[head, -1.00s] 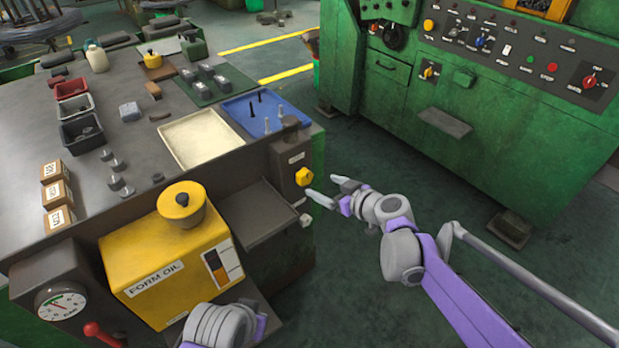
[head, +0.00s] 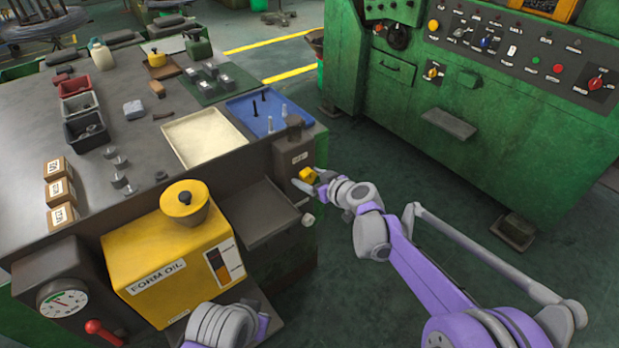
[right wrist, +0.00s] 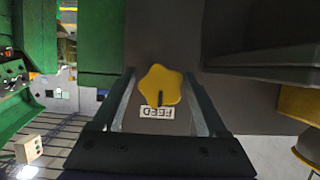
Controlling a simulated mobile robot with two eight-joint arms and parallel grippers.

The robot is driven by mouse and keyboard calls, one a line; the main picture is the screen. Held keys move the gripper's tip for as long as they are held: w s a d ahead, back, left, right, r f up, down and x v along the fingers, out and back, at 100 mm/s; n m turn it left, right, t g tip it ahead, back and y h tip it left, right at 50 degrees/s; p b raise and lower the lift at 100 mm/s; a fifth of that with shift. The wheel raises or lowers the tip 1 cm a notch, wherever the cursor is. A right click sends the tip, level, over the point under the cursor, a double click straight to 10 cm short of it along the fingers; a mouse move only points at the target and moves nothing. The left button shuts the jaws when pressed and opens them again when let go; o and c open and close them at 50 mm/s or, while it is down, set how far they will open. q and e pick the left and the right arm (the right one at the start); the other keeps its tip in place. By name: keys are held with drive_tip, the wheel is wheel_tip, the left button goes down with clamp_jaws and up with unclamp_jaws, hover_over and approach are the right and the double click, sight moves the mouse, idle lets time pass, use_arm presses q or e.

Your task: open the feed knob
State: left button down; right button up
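The yellow star-shaped feed knob (head: 306,174) is on the dark box at the bench's right end. It also shows in the right wrist view (right wrist: 160,83), with a dark mark on it towards the FEED label (right wrist: 157,112), which reads upside down. My right gripper (head: 313,183) is at the knob. In the right wrist view its two fingers (right wrist: 160,103) are apart, one on each side of the knob, with a gap on both sides. My left wrist is at the bottom edge of the head view; its fingers cannot be made out.
The yellow form-oil box (head: 170,262) and a dark shelf (head: 257,213) are left of the knob. A cream tray (head: 203,138) and a blue tray (head: 262,121) lie on the bench. A green machine (head: 450,105) stands across an open floor at right.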

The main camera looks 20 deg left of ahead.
drive_tip(key=c, duration=1)
drive_tip(key=shift+c, duration=0.2)
drive_tip(key=m+g+y, duration=0.1)
drive_tip(key=m, duration=0.1)
drive_tip(key=shift+f+m, duration=0.1)
drive_tip(key=shift+m, duration=0.2)
drive_tip(key=m+g+y+b, duration=0.1)
drive_tip(key=m+g, duration=0.1)
drive_tip(key=m, duration=0.1)
drive_tip(key=shift+y, duration=0.4)
drive_tip(key=m+y+b, duration=0.1)
drive_tip(key=m, duration=0.1)
drive_tip(key=m+y+b, duration=0.1)
drive_tip(key=m, duration=0.1)
drive_tip(key=shift+s+g, duration=0.1)
drive_tip(key=shift+g, duration=0.2)
drive_tip(key=shift+a+m+y+b, duration=0.1)
drive_tip(key=shift+m+y+b, duration=0.75)
drive_tip(key=shift+m, duration=1.05)
